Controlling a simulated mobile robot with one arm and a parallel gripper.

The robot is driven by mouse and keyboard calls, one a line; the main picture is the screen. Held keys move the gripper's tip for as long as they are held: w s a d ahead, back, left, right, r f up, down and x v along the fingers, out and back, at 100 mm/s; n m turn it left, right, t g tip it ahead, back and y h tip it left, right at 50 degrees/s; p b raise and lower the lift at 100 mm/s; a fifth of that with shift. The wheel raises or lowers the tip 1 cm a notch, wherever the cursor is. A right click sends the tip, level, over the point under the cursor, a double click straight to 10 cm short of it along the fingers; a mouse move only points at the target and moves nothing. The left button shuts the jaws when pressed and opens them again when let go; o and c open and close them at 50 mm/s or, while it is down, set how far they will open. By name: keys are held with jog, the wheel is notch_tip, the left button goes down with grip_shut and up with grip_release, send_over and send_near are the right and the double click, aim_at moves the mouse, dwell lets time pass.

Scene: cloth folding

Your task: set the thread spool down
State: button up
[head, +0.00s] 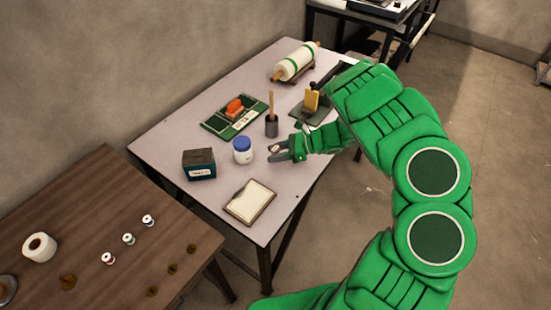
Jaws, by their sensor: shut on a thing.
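My gripper (274,153) is over the pale table (222,100), just right of a blue-lidded white jar (242,151). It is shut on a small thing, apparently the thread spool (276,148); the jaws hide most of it. I cannot tell whether it touches the tabletop. Three similar small spools stand in a slanting row on the brown table: one red and white (108,259), one greenish (128,239) and one dark-banded (148,221).
Near my gripper are a framed white board (250,202), a dark box (199,164) and a grey cup (271,127) with a stick. A green mat (222,121), a stand (312,103) and a fabric roll (296,62) lie farther back. A white roll (39,247) is on the brown table (95,200).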

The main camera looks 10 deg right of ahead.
aim_at(275, 164)
jog(key=shift+w+f, duration=0.2)
jog(key=shift+w+f, duration=0.25)
jog(key=shift+f, duration=1.6)
jog(key=o, duration=1)
jog(key=shift+f, duration=0.1)
jog(key=shift+o, duration=0.2)
jog(key=v, duration=1.2)
